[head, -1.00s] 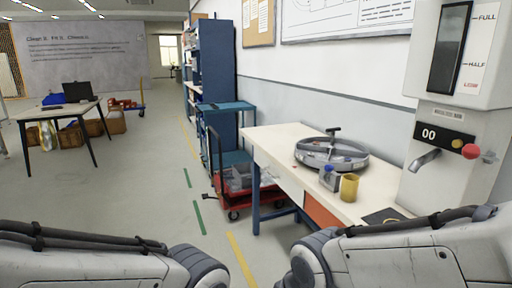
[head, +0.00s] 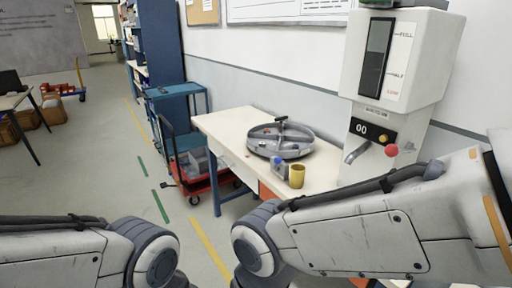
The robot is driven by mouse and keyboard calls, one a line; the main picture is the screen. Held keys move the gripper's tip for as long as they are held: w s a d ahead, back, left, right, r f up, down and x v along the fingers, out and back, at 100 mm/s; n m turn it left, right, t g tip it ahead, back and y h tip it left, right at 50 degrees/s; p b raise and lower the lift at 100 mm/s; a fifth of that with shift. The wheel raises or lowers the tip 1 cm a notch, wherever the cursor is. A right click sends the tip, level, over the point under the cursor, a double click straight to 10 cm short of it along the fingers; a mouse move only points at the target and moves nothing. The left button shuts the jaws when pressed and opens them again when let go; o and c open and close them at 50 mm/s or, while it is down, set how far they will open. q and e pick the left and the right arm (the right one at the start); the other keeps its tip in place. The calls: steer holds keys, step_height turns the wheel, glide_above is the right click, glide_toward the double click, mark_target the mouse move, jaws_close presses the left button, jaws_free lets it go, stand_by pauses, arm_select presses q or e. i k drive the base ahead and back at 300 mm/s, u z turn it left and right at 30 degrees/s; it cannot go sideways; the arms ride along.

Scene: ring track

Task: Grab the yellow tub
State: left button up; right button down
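The yellow tub (head: 297,176) stands upright on the cream-topped workbench (head: 226,124), near its front edge. A small grey item with a blue cap (head: 278,166) stands just left of it. The round grey ring track tray (head: 281,141) lies behind them on the bench. Links of both my arms fill the lower part of the head view, the right one in front of the near end of the bench. Neither gripper shows in the view.
A tall white dispenser (head: 392,98) with a tap and a red knob stands right of the tub. A red cart (head: 193,184) with a grey bin stands left of the bench. Blue shelving (head: 160,47) stands behind.

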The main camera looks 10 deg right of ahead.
mark_target(297, 177)
steer(key=u, duration=0.5)
steer(key=k, duration=0.65)
steer(key=u, duration=0.9)
steer(key=k, duration=0.6)
steer(key=u, duration=0.05)
steer(key=i, duration=1.8)
steer(key=z, duration=1.05)
steer(key=i, duration=1.25)
steer(key=z, duration=1.8)
steer(key=i, duration=0.7)
steer(key=z, duration=0.8)
